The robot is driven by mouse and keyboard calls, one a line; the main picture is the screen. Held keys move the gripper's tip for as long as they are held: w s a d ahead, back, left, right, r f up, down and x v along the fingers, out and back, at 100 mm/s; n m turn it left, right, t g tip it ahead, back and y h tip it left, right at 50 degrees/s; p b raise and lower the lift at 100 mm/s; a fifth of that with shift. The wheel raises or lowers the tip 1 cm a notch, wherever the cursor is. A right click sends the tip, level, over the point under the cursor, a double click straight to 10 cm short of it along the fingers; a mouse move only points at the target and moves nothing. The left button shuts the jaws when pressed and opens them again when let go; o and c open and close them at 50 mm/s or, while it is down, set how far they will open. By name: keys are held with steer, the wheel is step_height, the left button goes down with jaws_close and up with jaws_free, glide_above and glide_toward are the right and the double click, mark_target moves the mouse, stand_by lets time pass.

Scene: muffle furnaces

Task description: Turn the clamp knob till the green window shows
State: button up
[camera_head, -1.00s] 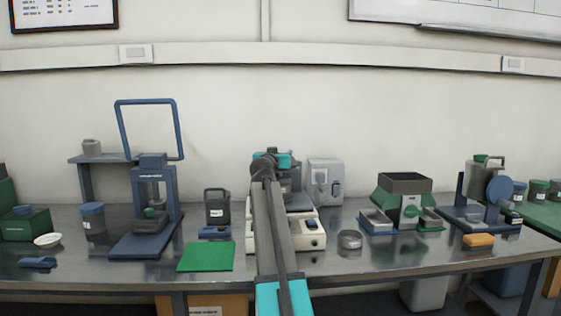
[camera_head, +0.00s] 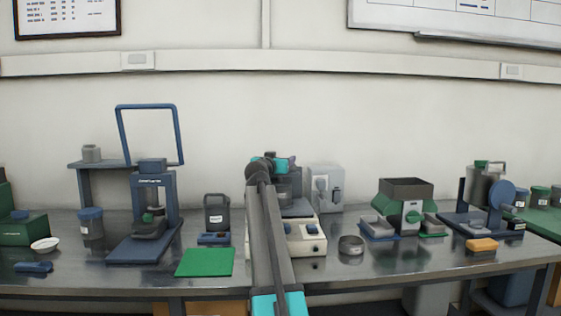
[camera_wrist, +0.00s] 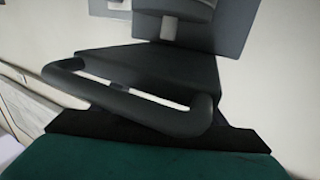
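The end of my arm with my gripper (camera_head: 284,164) is in the middle of the head view, in front of a machine with a cream base (camera_head: 308,240). Dark knobs show on that base's front; my arm hides its left part. I cannot single out the clamp knob or a green window on it. The wrist view shows a dark grey looped bar (camera_wrist: 135,106) close up, on a dark plate, with a dark green surface below. I cannot tell what these belong to. No fingertips can be made out, so the gripper's opening is unclear.
A blue press (camera_head: 150,200) with a small green part and a green mat (camera_head: 205,262) are left of my arm. A grey round dish (camera_head: 351,245), a green hopper device (camera_head: 405,205) and a blue-framed machine (camera_head: 485,200) are to the right. The bench front is mostly clear.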

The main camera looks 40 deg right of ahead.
steer(key=shift+s+a, duration=0.1)
steer(key=p+v, duration=0.1)
steer(key=v, duration=1.2)
steer(key=shift+a+p, duration=0.2)
steer(key=shift+p, duration=0.15)
steer(key=shift+s, duration=0.1)
steer(key=shift+r, duration=0.1)
stand_by(0.6)
